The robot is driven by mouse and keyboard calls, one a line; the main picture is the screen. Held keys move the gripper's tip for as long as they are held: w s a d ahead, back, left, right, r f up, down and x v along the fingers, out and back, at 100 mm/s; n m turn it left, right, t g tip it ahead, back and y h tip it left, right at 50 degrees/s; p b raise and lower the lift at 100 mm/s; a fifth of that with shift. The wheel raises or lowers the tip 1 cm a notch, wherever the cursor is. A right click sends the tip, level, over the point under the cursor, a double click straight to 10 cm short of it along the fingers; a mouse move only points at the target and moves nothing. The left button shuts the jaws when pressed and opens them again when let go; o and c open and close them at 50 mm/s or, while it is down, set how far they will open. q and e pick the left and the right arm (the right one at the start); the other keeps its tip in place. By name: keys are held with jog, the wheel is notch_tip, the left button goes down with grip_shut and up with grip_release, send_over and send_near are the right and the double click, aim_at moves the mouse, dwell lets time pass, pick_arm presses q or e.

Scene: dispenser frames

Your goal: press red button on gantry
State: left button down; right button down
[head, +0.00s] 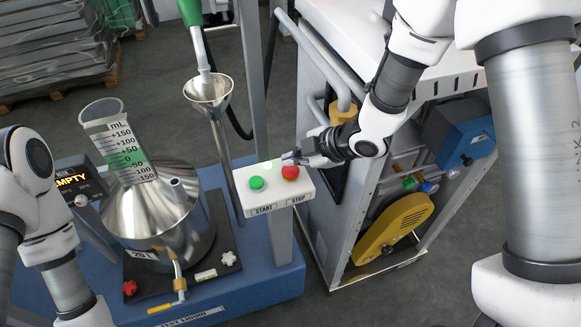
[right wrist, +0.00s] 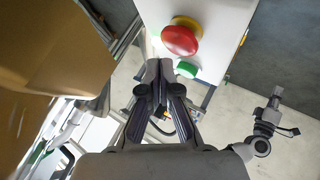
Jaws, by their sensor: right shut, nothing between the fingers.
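The red STOP button (head: 290,173) sits on the right half of a white control box (head: 262,208), with a green START button (head: 257,183) to its left. In the right wrist view the red button (right wrist: 180,40) has a yellowish collar, and the green button (right wrist: 187,68) is below it. My right gripper (head: 290,157) is shut and empty, with its tips just above the red button in the head view. In the right wrist view its fingertips (right wrist: 163,68) appear apart from the button. My left gripper (right wrist: 275,98) shows small in the right wrist view; its opening is unclear.
A steel funnel (head: 209,90) and a shiny vessel (head: 150,210) stand left of the box on a blue base (head: 265,285). A grey machine frame with a yellow guard (head: 392,228) stands to the right. A large brown surface (right wrist: 45,75) fills the wrist view's left side.

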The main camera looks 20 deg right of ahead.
aim_at(293, 170)
jog(key=shift+f+b, duration=0.3)
jog(key=shift+f, duration=0.15)
jog(key=shift+f+b, duration=0.4)
jog(key=shift+f, duration=0.05)
dwell(0.5)
jog(key=shift+r, duration=0.1)
jog(key=shift+r+p, duration=0.85)
jog(key=shift+p, duration=0.05)
notch_tip(293, 170, up, 5)
jog(key=p, duration=0.4)
jog(key=shift+p, duration=0.35)
